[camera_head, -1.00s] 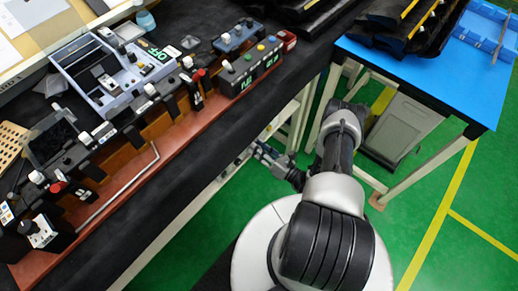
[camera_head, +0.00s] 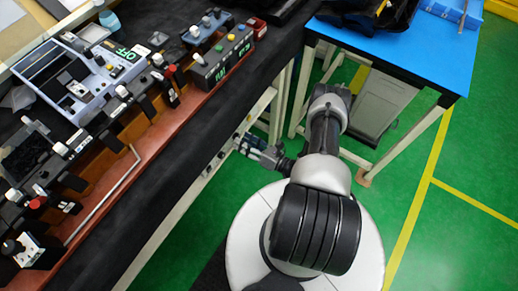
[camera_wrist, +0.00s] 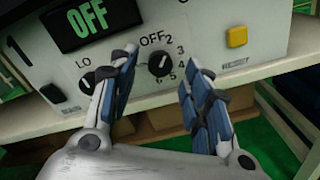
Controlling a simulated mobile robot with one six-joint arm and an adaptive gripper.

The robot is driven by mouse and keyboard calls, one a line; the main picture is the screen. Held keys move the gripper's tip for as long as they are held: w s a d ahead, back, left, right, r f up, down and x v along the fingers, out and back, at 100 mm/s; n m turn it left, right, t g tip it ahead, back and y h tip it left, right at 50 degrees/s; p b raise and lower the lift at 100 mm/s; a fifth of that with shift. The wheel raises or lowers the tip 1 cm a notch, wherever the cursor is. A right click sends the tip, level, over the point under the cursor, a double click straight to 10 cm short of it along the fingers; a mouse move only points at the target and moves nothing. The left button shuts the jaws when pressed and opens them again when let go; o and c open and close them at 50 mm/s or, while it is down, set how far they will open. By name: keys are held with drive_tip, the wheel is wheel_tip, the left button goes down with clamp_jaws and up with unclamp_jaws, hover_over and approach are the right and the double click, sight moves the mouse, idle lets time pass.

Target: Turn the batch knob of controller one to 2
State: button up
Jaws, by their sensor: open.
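Controller one (camera_wrist: 215,28) fills the upper wrist view, a pale panel marked 1 with a dark display (camera_wrist: 92,18) reading OFF in green. The batch knob (camera_wrist: 160,64) is a small black dial ringed by OFF, 2, 3, 4, 5 and 6. Its pointer seems to aim up, near OFF and 2, but is too small to read surely. My gripper (camera_wrist: 159,68) is open, with one blue-grey finger left of the knob and one right of it; contact is not visible. In the head view my gripper (camera_head: 246,147) is at the shelf under the dark bench.
A second black knob (camera_wrist: 88,82) marked LO is close to my left finger. A yellow button (camera_wrist: 236,37) is right of the dial. The pale shelf edge (camera_wrist: 262,72) runs below the panel. A blue table (camera_head: 400,50) stands at the right.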

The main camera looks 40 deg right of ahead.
drive_tip(key=v, duration=1)
idle(0.3)
